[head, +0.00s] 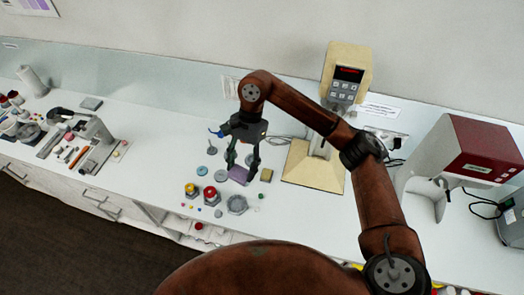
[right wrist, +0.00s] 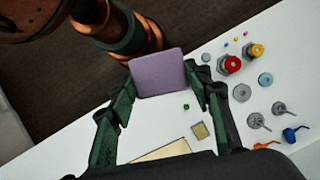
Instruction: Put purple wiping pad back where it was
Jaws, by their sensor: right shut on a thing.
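The purple wiping pad (head: 238,176) is a flat, square piece, held between the fingertips of my right gripper (head: 242,169). In the right wrist view the pad (right wrist: 158,74) lies across the fingertips, with a dark green finger of the right gripper (right wrist: 160,77) at its left and right edges. The gripper points down over the white counter (head: 145,130). I cannot tell for sure whether the pad touches the counter. My left gripper is in neither view.
Red-topped (head: 210,195) and yellow-topped (head: 191,190) jars and a grey hexagonal piece (head: 237,205) stand close by. A small tan block (head: 266,175) lies right of the pad. A cream machine (head: 345,75) stands behind it, a red-and-white one (head: 465,150) farther right.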

